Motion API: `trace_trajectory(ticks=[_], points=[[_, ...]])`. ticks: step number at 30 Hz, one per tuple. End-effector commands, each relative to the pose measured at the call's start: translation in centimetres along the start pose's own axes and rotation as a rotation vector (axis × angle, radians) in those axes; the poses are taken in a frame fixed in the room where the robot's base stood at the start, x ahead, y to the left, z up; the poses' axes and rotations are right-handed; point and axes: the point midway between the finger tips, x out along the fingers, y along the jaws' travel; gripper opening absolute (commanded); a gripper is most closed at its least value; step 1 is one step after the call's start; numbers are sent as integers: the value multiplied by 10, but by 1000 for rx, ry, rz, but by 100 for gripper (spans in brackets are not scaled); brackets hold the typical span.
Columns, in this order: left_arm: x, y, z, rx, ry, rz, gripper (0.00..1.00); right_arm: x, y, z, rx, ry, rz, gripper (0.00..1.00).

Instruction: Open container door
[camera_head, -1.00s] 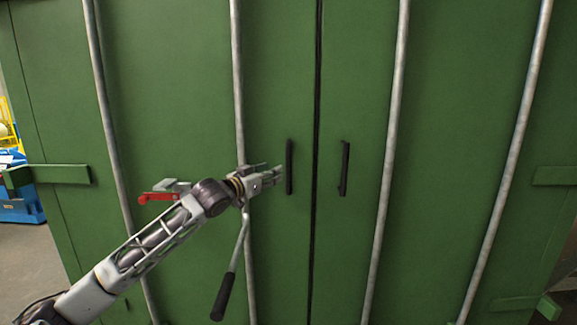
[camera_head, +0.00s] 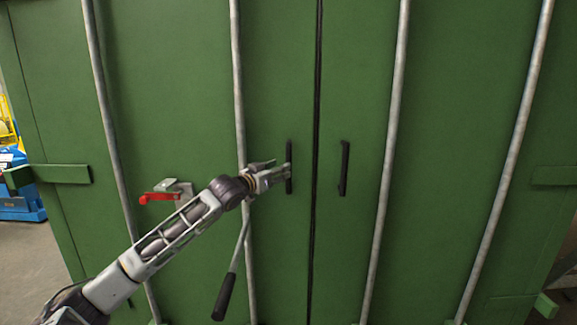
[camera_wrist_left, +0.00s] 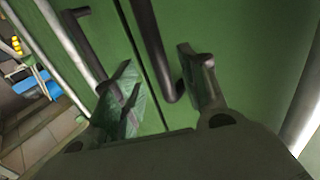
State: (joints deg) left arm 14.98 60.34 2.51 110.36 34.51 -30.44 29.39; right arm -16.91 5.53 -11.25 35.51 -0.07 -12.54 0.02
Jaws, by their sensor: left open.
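The green container doors (camera_head: 200,90) are closed, with a dark seam between them. Each has a black upright handle: the left handle (camera_head: 289,150) and the right handle (camera_head: 344,168). My right gripper is not in view.
Grey upright lock rods (camera_head: 239,80) run down the doors. A black-gripped lever (camera_head: 224,295) hangs below my left wrist. A red-handled latch (camera_head: 160,197) sits beside my forearm. Blue and yellow equipment (camera_head: 20,205) stands beyond the container at the far left.

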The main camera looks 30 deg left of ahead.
Motion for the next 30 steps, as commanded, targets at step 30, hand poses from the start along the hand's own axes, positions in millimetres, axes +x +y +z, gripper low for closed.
trace_trajectory(ticks=[30], points=[[56, 0, -2, 0, 2, 1, 42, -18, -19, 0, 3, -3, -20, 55]])
